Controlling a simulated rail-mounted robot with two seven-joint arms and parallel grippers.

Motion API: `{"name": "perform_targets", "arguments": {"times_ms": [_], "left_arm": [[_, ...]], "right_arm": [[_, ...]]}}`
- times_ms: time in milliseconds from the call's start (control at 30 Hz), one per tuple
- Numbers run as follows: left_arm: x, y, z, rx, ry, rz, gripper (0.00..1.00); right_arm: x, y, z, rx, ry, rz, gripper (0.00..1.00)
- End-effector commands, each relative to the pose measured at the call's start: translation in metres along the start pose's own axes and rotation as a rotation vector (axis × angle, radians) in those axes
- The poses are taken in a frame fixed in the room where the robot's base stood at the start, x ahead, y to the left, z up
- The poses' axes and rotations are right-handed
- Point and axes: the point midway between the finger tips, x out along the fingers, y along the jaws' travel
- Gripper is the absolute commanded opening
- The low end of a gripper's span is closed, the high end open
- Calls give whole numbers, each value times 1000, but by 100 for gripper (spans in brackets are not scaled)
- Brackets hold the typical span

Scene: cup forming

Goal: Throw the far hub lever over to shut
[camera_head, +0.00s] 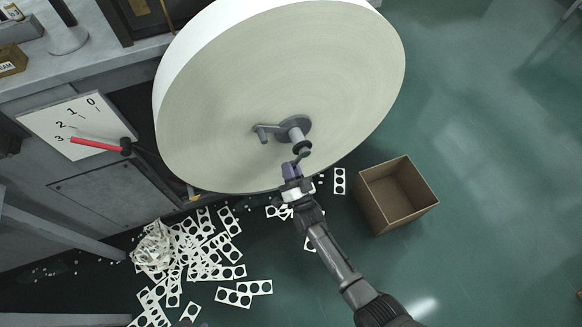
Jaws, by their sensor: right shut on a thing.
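A large pale paper roll (340,70) fills the upper middle of the view. At its centre sits a grey hub (294,127) with a short grey peg (262,131) sticking out on its left. A small dark hub lever (303,152) shows at the lower side of the hub. The fingers hide part of the lever. My left gripper is not in view.
A white dial plate (75,115) marked 0 to 3 with a red-handled pointer (93,144) is on the machine at left. Punched white strips (200,255) litter the floor below. An open cardboard box (397,195) stands right of my arm. Green floor at right is clear.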

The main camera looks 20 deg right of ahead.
Motion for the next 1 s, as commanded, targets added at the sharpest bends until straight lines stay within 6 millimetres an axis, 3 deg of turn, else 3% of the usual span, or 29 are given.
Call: {"name": "perform_targets", "arguments": {"times_ms": [67, 100, 367, 700, 1000], "left_arm": [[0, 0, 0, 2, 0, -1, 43], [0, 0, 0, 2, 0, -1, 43], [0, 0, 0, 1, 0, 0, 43], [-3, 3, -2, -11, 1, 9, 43], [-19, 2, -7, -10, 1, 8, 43]], "right_arm": [[0, -1, -1, 10, 4, 0, 0], [1, -1, -1, 10, 4, 0, 17], [0, -1, 0, 5, 3, 0, 41], [-6, -1, -1, 2, 1, 0, 41], [-58, -2, -2, 3, 0, 1, 41]]}}
